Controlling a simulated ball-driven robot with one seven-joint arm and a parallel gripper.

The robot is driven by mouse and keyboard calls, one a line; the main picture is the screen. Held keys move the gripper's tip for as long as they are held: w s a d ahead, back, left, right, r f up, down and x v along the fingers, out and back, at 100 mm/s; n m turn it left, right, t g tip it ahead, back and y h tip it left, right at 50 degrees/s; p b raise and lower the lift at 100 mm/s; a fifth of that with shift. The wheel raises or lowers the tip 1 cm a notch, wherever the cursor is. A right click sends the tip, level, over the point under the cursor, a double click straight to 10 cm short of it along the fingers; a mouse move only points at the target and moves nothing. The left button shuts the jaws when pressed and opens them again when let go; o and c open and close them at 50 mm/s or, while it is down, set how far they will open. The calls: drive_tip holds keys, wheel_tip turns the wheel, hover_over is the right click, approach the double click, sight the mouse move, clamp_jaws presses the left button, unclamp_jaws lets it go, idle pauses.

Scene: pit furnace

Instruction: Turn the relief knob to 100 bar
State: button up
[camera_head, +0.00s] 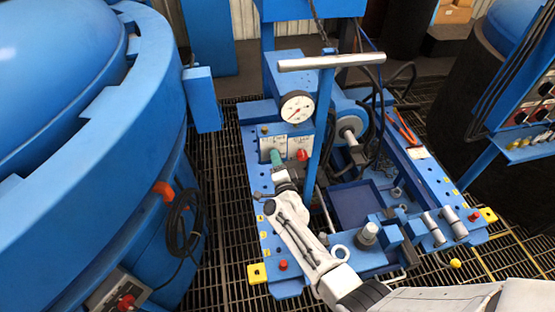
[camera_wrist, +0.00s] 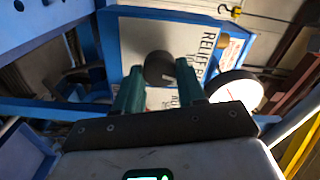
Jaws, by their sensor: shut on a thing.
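The relief knob (camera_wrist: 158,68) is a dark round knob on a white panel (camera_wrist: 191,42) lettered "RELIEF" in the wrist view. My gripper (camera_wrist: 160,88) has its two green fingers on either side of the knob and is shut on it. In the head view, my gripper (camera_head: 276,158) reaches the white label panel (camera_head: 298,141) on the blue rig, and the knob is hidden there. A white dial gauge (camera_head: 297,107) with a red centre stands above the panel. The knob's pointer and scale value cannot be read.
A red knob (camera_head: 302,155) sits just right of my gripper. A blue post with a grey crossbar (camera_head: 331,62) rises close to my arm. A large blue furnace vessel (camera_head: 75,130) fills the left. A white-faced round part (camera_wrist: 236,90) is beside the right finger.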

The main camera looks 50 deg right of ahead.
drive_tip(key=shift+f+n+p, duration=0.1)
drive_tip(key=shift+n+p, duration=0.2)
drive_tip(key=shift+n, duration=1)
drive_tip(key=o, duration=1.1)
drive_tip(key=shift+c, duration=0.2)
drive_tip(key=p+v, duration=0.3)
drive_tip(key=v, duration=0.8)
drive_tip(key=shift+w+a+n, duration=0.1)
drive_tip(key=shift+w+n, duration=0.1)
drive_tip(key=shift+n, duration=0.1)
